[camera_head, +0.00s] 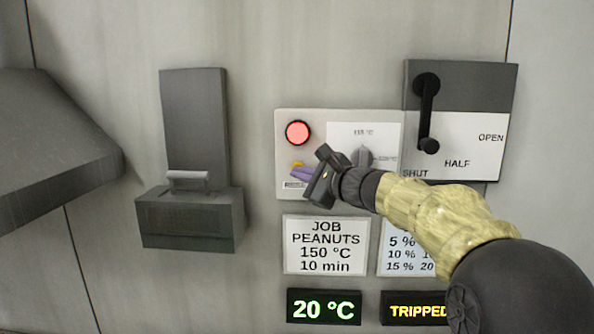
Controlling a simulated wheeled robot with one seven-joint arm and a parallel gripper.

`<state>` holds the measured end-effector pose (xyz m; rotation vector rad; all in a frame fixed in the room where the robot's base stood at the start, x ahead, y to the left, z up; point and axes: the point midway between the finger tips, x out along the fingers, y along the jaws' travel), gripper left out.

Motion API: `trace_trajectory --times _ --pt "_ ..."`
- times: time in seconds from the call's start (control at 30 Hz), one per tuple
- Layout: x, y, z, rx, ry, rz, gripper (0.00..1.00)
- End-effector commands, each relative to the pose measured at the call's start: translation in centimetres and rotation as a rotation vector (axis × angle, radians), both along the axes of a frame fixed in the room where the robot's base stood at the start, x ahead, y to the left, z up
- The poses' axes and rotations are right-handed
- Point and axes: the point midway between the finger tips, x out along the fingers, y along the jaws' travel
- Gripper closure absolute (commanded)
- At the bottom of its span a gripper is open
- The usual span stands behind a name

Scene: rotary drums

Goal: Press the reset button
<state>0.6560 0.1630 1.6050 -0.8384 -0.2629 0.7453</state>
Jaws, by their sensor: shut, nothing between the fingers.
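A pale control panel (286,120) on the grey wall carries a lit red round lamp or button (297,132) at its upper left. Below it, a small yellow part (297,164) shows just above my fingertips; it may be the reset button, mostly hidden. A small label (295,185) under it is too small to read.
A grey dial (362,157) sits right of my gripper. A black lever (427,115) on an OPEN/HALF/SHUT plate is at upper right. A handled box (187,216) juts out at left. Displays read 20 °C (323,308) and TRIPPED (415,310). A job card (325,245) hangs below the panel.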

Motion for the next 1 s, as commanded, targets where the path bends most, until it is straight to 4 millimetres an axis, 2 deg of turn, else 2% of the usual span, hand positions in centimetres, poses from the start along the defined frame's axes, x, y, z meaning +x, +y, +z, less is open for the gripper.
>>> trace_trajectory --times 1.0 --pt "1.02 -0.05 -0.03 0.000 0.000 -0.001 1.00"
